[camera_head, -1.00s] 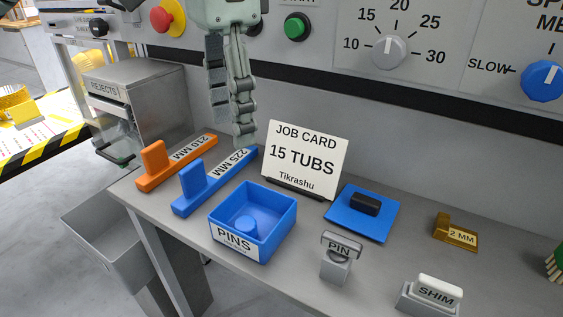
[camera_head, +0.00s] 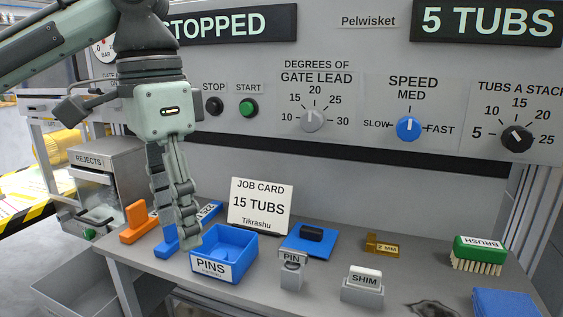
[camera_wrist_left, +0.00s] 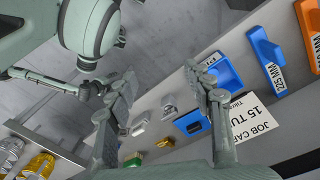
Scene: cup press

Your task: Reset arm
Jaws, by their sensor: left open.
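My left gripper (camera_head: 179,232) hangs fingers down in front of the machine panel, open with nothing between its fingers. In the head view it overlaps the blue 225 MM block (camera_head: 166,243) and the left edge of the blue PINS tray (camera_head: 241,243); I cannot tell its height above them. Its two fingers also stand apart in the left wrist view (camera_wrist_left: 163,80). Another grey-green arm, which looks like my right one, shows at the upper left there; its gripper end (camera_wrist_left: 84,91) is partly hidden behind a left finger, its jaw state unclear.
The job card (camera_head: 261,207) stands just right of the left gripper. The orange block (camera_head: 138,222), PIN stamp (camera_head: 291,270), SHIM block (camera_head: 362,287), 2 MM piece (camera_head: 383,246) and green brush (camera_head: 480,253) are on the shelf. The panel display reads STOPPED (camera_head: 222,25).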

